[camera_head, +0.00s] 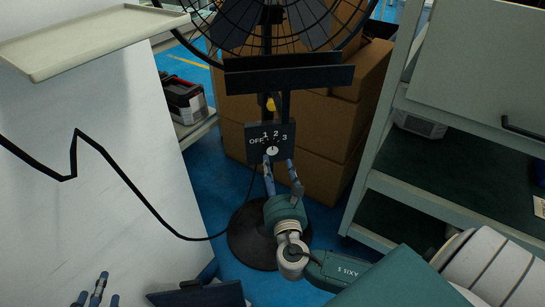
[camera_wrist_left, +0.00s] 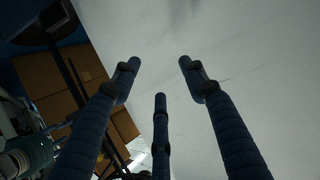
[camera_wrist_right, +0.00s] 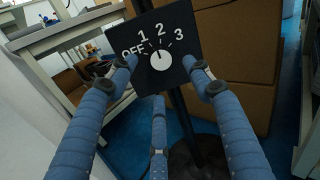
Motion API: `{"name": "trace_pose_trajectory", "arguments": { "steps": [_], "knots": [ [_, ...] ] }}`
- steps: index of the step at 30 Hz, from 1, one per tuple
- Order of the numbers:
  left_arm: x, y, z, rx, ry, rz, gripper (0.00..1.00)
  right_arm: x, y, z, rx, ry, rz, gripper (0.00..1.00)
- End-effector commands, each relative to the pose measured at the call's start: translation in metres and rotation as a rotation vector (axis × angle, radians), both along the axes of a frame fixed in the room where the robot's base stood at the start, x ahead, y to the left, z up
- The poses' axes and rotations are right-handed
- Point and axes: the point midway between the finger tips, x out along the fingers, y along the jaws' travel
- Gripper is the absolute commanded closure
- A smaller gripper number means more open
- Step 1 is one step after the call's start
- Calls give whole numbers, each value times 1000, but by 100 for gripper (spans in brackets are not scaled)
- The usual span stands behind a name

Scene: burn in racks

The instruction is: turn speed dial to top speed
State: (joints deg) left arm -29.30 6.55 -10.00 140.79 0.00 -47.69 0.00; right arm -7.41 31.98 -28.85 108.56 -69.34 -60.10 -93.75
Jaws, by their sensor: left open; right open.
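The speed dial (camera_head: 272,150) is a small round white knob on a dark panel (camera_head: 258,143) marked OFF, 1, 2 and 3, on the fan's stand. In the right wrist view the dial (camera_wrist_right: 160,60) has a dark mark near its top, seemingly towards the 2. My right gripper (camera_head: 279,166) is open in front of the panel. In its wrist view the two upper fingertips (camera_wrist_right: 160,64) lie either side of the dial, the third below; contact cannot be told. My left gripper (camera_head: 97,288) is open and empty at the lower left, facing a white surface.
The black fan (camera_head: 275,20) stands on a round base (camera_head: 246,238). Cardboard boxes (camera_head: 335,125) are stacked behind it. A shelf rack (camera_head: 385,150) stands at right. A white panel (camera_head: 95,150) with a tray (camera_head: 85,40) above is at left. A black cable hangs across it.

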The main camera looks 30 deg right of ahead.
Motion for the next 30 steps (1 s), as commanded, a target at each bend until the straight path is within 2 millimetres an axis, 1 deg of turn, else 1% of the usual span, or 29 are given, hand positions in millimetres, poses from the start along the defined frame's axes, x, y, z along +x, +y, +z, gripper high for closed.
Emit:
{"name": "trace_pose_trajectory", "arguments": {
  "steps": [1, 3, 9, 12, 15, 21, 27, 29, 30],
  "knots": [
    [6, -3, 6, -10, -43, -3, 57, 9, -5, -1, -2, -3, -2, 49],
    [13, -6, 20, -25, -105, -7, 57, 20, -10, -1, -1, -2, -1, 49],
    [27, -15, 57, -65, -271, -17, 57, 46, -23, -2, 2, 0, 0, 49],
    [31, -18, 72, -81, -333, -21, 57, 55, -27, -2, 1, 0, -1, 49],
    [33, -19, 82, -92, -376, -25, 57, 61, -30, -2, 2, 1, 0, 49],
    [34, -21, 91, -101, -411, -26, 57, 66, -33, -2, 2, 2, 0, 49],
    [34, -21, 91, -101, -411, -26, 57, 66, -33, -2, 2, 2, 0, 49],
    [34, -21, 91, -101, -411, -26, 57, 66, -32, -2, 2, 2, 0, 59],
    [34, -21, 91, -101, -411, -26, 57, 66, -32, -2, 2, 2, 0, 67]
  ]
}}
